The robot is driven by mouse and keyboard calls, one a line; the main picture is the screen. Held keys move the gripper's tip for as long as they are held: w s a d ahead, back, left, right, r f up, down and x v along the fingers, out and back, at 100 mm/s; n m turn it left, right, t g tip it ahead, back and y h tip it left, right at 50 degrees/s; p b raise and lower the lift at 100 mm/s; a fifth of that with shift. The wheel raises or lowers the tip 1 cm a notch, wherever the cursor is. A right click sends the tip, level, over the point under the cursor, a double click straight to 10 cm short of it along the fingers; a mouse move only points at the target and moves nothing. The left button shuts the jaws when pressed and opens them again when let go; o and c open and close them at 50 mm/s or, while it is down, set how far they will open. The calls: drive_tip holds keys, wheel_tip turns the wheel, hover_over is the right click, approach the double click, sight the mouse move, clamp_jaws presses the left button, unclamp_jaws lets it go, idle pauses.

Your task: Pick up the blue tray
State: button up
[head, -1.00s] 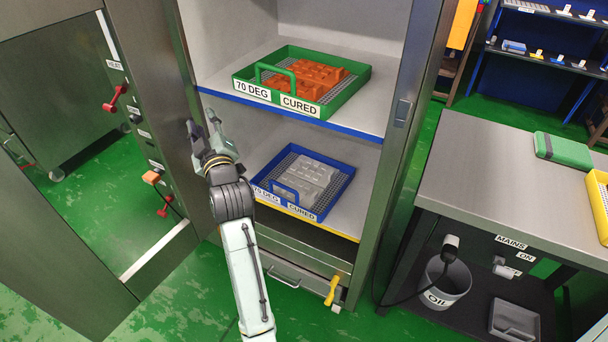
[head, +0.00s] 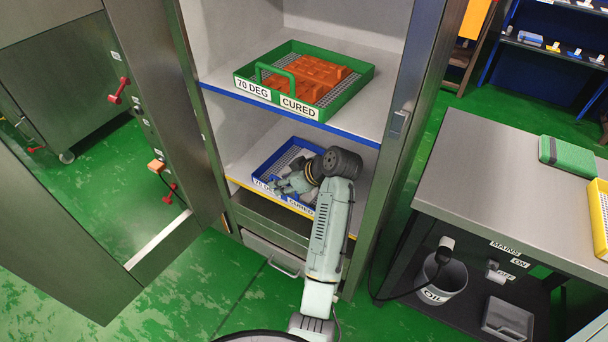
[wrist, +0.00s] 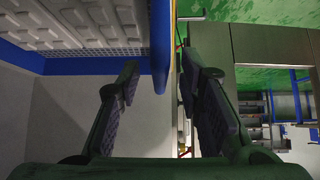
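The blue tray (head: 262,172) stands on the cabinet's lower shelf, with a label reading CURED on its front. My arm and gripper cover much of it in the head view. In the wrist view the tray (wrist: 100,62) fills the upper left, with pale grey parts (wrist: 85,22) on its mesh floor. My gripper (head: 284,186) is at the tray's front. Its fingers (wrist: 162,72) are open in the wrist view, one on each side of the blue handle bar (wrist: 160,40), with gaps on both sides.
A green tray (head: 350,98) with orange parts sits on the upper shelf (head: 225,82), above my gripper. The open cabinet door (head: 160,110) is at the left. A steel bench (head: 490,170) stands at the right. A drawer (head: 270,255) lies below.

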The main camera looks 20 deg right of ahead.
drive_tip(key=shift+x, duration=1.95)
drive_tip(key=shift+c, duration=0.5)
clamp_jaws()
drive_tip(key=shift+r, duration=0.15)
